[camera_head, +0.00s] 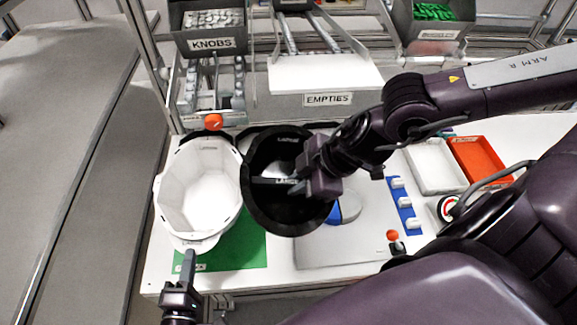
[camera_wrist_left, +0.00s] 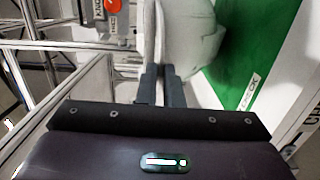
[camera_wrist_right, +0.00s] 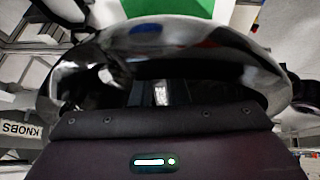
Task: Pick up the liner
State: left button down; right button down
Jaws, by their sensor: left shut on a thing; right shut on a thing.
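The white liner (camera_head: 198,190), an open many-sided bowl, is above the green mat at the left, with its opening toward the head camera. My left gripper (camera_head: 189,256) is shut on its near rim lip. In the left wrist view the fingers (camera_wrist_left: 161,75) meet the liner's pale wall (camera_wrist_left: 190,35). My right gripper (camera_head: 292,187) is shut on a glossy black shell (camera_head: 265,207), just right of the liner. The shell fills much of the right wrist view (camera_wrist_right: 215,50). The liner's underside is hidden, so I cannot tell whether it touches the mat.
The green mat (camera_head: 245,250) shows beneath the liner. A blue strip with white knobs (camera_head: 404,207), a white tray (camera_head: 432,165) and a red-orange tray (camera_head: 478,160) lie to the right. The EMPTIES shelf (camera_head: 325,75) and KNOBS bin (camera_head: 211,30) stand behind. Red-topped buttons (camera_head: 213,121) stand nearby.

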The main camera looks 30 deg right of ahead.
jog(key=shift+s+d+r+g, duration=0.4)
jog(key=shift+s+d, duration=0.05)
jog(key=shift+s+d+r+g+h, duration=0.15)
jog(key=shift+s+d+g+h, duration=0.15)
jog(key=shift+s+d+h, duration=0.15)
jog(key=shift+s+a, duration=0.1)
jog(key=shift+s, duration=0.05)
pick_arm(q)
jog(key=c, duration=1.5)
grip_release()
